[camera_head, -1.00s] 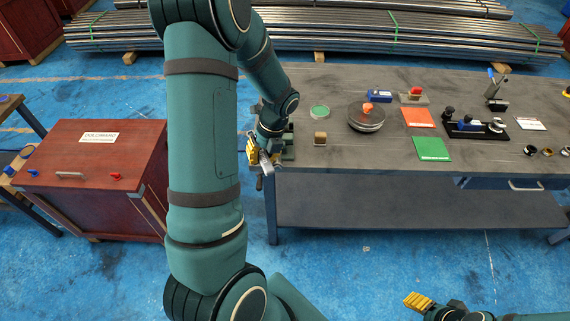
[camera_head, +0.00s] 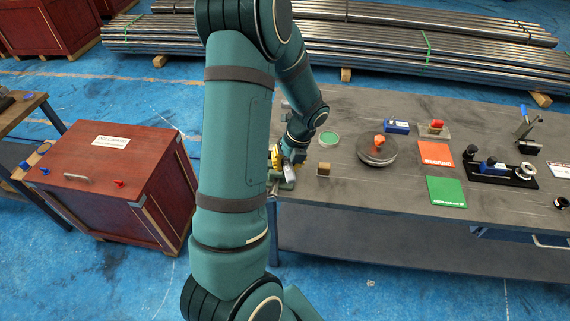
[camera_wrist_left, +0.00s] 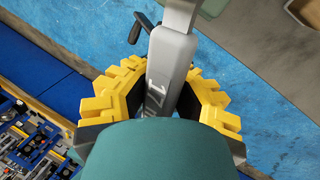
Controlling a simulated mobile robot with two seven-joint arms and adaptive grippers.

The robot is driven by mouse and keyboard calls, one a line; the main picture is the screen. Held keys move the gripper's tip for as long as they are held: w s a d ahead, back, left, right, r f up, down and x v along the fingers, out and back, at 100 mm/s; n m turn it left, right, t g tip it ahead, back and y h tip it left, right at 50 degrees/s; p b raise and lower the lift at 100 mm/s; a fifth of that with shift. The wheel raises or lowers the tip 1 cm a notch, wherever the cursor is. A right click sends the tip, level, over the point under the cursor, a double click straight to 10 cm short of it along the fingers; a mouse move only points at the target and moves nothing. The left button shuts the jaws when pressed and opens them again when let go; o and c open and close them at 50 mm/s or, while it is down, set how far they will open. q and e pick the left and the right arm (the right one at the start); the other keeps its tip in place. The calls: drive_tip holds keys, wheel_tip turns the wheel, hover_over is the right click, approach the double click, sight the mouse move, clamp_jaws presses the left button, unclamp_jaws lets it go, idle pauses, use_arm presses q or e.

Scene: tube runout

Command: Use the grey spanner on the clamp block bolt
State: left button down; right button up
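My left gripper (camera_head: 279,158) is at the left end of the workbench, partly hidden behind my own arm. In the left wrist view its yellow fingers (camera_wrist_left: 163,92) are shut on the grey spanner (camera_wrist_left: 170,62), around its flat shank marked 17. The spanner's far end runs out of the top of that view, so its jaw is hidden. A grey-green block (camera_head: 288,183), seemingly the clamp block, shows at the bench corner just below the gripper. I cannot make out its bolt, or whether the spanner touches it. My right gripper is out of view.
A red crate (camera_head: 100,180) stands left of the bench. A black crank handle (camera_wrist_left: 146,26) shows near the spanner.

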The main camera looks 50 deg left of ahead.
use_arm(q)
drive_tip(key=shift+r+g+y+p, duration=0.1)
drive_tip(key=shift+g+y+p, duration=0.2)
drive_tip(key=shift+g+p, duration=0.2)
drive_tip(key=shift+s+a+g+y+p, duration=0.1)
drive_tip(key=shift+s+g+y+p, duration=0.25)
drive_tip(key=shift+g+p, duration=0.4)
idle(0.7)
drive_tip(key=shift+f+b, duration=0.5)
drive_tip(key=shift+f, duration=0.65)
idle(0.4)
